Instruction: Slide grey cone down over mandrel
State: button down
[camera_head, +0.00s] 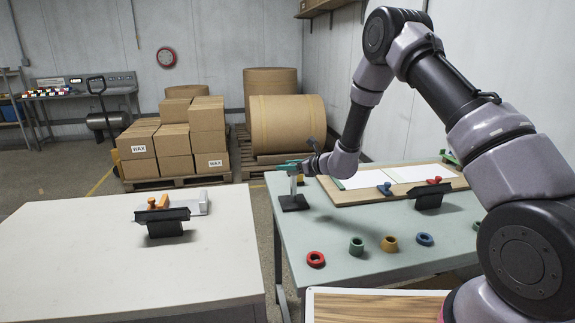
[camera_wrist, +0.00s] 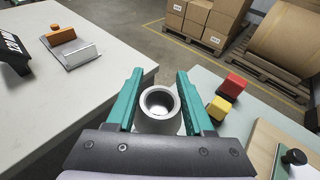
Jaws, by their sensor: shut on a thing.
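My gripper (camera_wrist: 160,95) has its teal fingers either side of the grey cone (camera_wrist: 147,121) and is shut on it. In the wrist view I look down into the cone's open round top; a lighter grey patch shows inside, and I cannot tell whether it is the mandrel. In the head view my gripper (camera_head: 290,166) is at the far left corner of the pale green table, above a black base (camera_head: 294,203). A narrow grey upright part (camera_head: 293,186) shows between them. I cannot tell there where cone ends and mandrel begins.
Red, green, yellow and blue rings (camera_head: 316,259) lie along the green table's front. A board with white sheets (camera_head: 410,172) and stamps lies behind. A red block (camera_wrist: 235,83) and yellow block (camera_wrist: 219,107) are right of my gripper. The white table (camera_head: 90,265) stands left, across a gap.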

jog(key=shift+f, duration=0.65)
jog(key=shift+c, duration=1)
grip_release()
jog(key=v, duration=1)
jog(key=shift+s+d+r, duration=0.15)
jog(key=shift+s+d, duration=0.05)
jog(key=shift+d, duration=0.15)
